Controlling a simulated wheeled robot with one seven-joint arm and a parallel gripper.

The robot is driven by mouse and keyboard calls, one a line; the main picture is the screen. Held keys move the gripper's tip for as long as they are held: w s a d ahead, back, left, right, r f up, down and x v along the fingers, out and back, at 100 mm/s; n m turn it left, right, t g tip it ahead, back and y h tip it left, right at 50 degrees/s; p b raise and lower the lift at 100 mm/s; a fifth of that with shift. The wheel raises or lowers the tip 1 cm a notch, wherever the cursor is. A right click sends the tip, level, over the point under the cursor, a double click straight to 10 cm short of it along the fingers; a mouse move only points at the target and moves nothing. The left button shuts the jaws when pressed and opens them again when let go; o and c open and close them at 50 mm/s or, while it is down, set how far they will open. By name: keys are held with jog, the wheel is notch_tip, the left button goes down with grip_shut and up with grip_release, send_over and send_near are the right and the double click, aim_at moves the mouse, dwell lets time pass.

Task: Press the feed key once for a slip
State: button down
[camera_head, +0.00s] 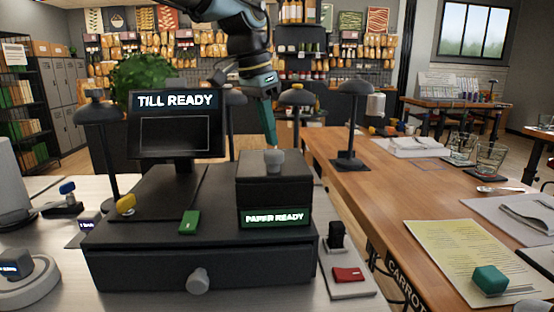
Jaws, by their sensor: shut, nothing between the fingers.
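A black till with a screen (175,124) reading "TILL READY" stands on the grey counter. Beside the screen is a black printer box (291,192) with a green label (275,217) reading "PAPER READY". A grey knob-like key (273,161) stands on top of the printer box. My gripper (272,144) is shut and points down just above this key; I cannot tell whether it touches it. The till drawer (140,268) is shut, with a round grey knob (198,280).
A pad with a red block (347,274) and a black stamp-like piece (336,236) lies right of the till. A wooden table (387,190) with a menu sheet (472,252), a green block (490,279) and glasses stands at right. Dark lamp-like stands (350,130) rise behind.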

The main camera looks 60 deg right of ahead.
jog(key=shift+f, duration=0.3)
jog(key=shift+f+b, duration=0.35)
jog(key=shift+b, duration=0.05)
dwell(0.3)
notch_tip(320, 180, up, 7)
jog(key=p, duration=0.7)
dwell(0.9)
